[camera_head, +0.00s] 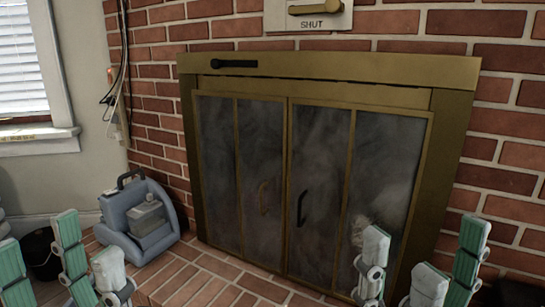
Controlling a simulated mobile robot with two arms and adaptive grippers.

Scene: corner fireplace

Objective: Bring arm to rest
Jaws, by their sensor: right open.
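My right gripper (424,256) is at the bottom right, in front of the right side of the fireplace. Its green and white fingers point up and stand apart, with nothing between them. My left gripper (62,262) is at the bottom left. Its fingers are also spread and hold nothing that I can see. Both arms behind the grippers are below the picture. The brass-framed fireplace (320,67) has dark glass doors (265,190), which look closed.
A blue-grey machine (140,218) stands on the brick hearth (205,280), left of the fireplace. A dark bucket (42,252) is behind my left gripper. A brass lever (315,8) above a "SHUT" label is on the brick wall (155,60). A window (20,65) is at left.

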